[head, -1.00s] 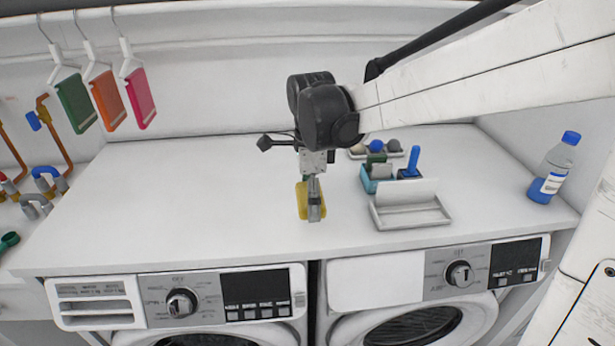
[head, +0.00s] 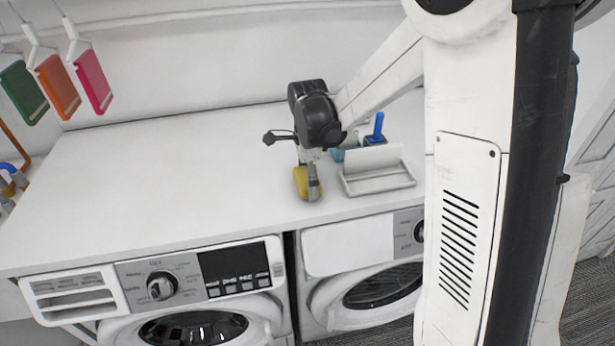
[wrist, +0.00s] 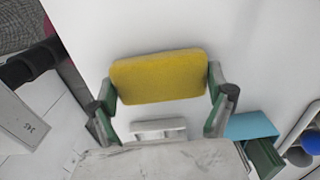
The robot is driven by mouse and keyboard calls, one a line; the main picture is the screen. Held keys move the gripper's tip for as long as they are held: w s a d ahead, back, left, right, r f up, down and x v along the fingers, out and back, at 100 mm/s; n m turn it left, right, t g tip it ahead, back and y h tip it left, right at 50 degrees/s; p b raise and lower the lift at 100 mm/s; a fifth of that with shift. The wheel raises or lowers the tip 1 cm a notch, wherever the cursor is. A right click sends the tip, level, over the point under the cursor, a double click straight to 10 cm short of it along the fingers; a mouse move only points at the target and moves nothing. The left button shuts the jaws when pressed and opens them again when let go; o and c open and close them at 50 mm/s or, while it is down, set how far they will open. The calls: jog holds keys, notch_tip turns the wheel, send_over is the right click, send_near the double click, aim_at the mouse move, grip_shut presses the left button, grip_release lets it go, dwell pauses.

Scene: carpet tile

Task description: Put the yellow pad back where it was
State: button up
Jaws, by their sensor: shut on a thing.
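The yellow pad (head: 301,182) is between the fingers of my gripper (head: 313,180), over the white countertop near its front edge. In the wrist view the yellow pad (wrist: 160,77) spans the gap between the two green-and-grey fingers of my gripper (wrist: 166,90), which is shut on it. A small pale block (wrist: 158,129) shows behind the pad in the wrist view. I cannot tell whether the pad touches the countertop.
A white tray (head: 378,184) with an upright panel stands right of my gripper. A teal box (wrist: 250,126) is close by. Green, orange (head: 58,87) and pink (head: 93,82) pads hang at the left. The countertop's left (head: 150,180) is clear.

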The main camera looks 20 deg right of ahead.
jog(key=shift+f, duration=0.25)
jog(key=o, duration=1.1)
jog(key=shift+r, duration=0.1)
notch_tip(320, 180, up, 12)
jog(key=b, duration=0.1)
jog(key=s+r+n+t, duration=0.1)
jog(key=s+n+t, duration=0.1)
jog(key=s+n, duration=0.4)
jog(key=s+r+n+t, duration=0.1)
jog(key=s+n+t, duration=0.1)
jog(key=s+n, duration=0.4)
jog(key=s+r+n+t, duration=0.1)
jog(key=s+n+t, duration=0.2)
jog(key=s+n, duration=0.3)
jog(key=shift+s+n, duration=0.4)
jog(key=shift+s, duration=2.25)
